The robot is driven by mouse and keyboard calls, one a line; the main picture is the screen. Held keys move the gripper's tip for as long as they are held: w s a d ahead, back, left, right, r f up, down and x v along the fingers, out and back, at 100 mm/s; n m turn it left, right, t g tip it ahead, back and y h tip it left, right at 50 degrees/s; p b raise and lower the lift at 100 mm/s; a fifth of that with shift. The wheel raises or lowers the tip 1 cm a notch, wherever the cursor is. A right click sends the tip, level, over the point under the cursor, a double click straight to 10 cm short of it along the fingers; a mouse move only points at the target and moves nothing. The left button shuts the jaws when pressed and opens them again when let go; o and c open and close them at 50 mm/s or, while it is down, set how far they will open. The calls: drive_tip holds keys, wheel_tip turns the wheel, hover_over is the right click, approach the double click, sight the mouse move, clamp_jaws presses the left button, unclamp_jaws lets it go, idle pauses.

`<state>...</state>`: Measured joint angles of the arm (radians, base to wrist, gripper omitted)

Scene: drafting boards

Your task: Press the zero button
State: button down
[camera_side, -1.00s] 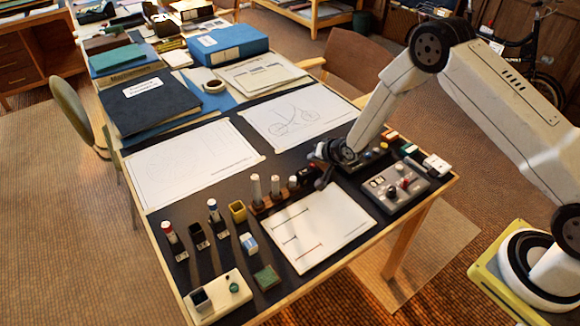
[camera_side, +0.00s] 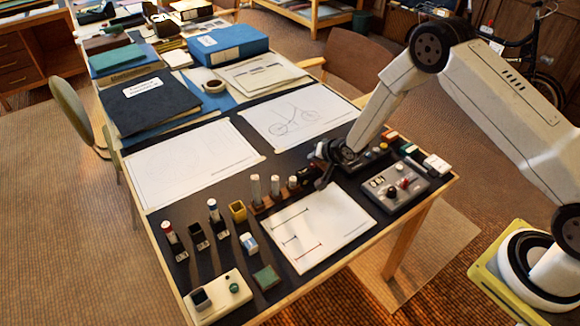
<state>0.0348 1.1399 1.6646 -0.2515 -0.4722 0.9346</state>
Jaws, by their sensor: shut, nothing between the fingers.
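My gripper (camera_side: 322,181) hangs low over the table, just above the top edge of the small white sheet and beside the dark wooden block. Its fingers are shut and hold nothing. No button can be read as "zero" at this size. A white box (camera_side: 207,311) at the front left corner carries a green round button (camera_side: 234,288) and a dark square part (camera_side: 200,298). A grey panel (camera_side: 412,200) to the right of my gripper has a red-topped lever (camera_side: 404,183), a dark knob (camera_side: 391,192) and small light parts. My gripper is apart from both.
A white sheet (camera_side: 335,226) with marks lies in front. Coloured blocks line the right edge.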

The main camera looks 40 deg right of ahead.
sight(314, 169)
drive_tip(key=shift+f, duration=0.85)
idle(1.1)
drive_tip(key=shift+r, duration=0.85)
drive_tip(key=shift+r, duration=0.1)
drive_tip(key=shift+r, duration=2.4)
drive_tip(key=shift+r, duration=0.1)
